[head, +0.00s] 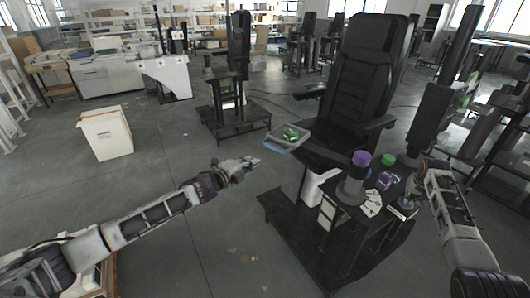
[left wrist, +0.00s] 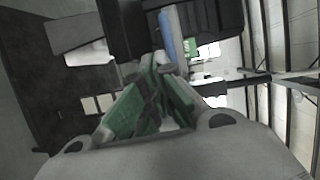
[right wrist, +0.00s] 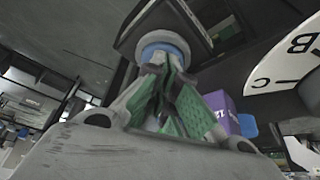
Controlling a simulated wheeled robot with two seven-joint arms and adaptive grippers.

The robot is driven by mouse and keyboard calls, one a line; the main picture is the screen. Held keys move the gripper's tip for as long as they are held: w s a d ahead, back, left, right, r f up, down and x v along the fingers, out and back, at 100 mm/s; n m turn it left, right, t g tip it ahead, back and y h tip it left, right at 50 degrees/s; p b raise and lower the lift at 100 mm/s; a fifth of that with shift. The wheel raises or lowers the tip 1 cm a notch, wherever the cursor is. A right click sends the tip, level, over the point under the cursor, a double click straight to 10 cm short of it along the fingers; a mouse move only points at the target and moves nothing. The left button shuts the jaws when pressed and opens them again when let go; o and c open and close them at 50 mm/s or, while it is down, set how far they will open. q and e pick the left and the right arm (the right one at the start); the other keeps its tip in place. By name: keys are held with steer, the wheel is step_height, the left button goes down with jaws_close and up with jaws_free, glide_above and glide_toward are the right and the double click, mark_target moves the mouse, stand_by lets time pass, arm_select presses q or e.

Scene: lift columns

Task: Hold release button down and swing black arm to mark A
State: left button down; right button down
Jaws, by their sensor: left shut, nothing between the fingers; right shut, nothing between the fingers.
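A white fan-shaped dial (head: 371,203) lies on the black stand beside the chair. Its letters B and C show large in the right wrist view (right wrist: 290,62). Which part is the release button or black arm is unclear. A purple box (right wrist: 222,108) with white lettering is just right of the fingers. My left gripper (head: 248,165) is shut and empty in open air, left of the chair.
A purple-capped grey post (head: 352,180) and a green-capped part (head: 388,160) stand by the dial. The black chair (head: 365,70) rises behind, with a tray (head: 279,145) holding a green item at its left. A white bin (head: 105,133) stands far left.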

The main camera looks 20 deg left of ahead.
arm_select(q)
steer(key=r+x, duration=0.1)
steer(key=x, duration=0.8)
stand_by(0.6)
steer(key=shift+w+r, duration=0.1)
steer(key=shift+w, duration=0.05)
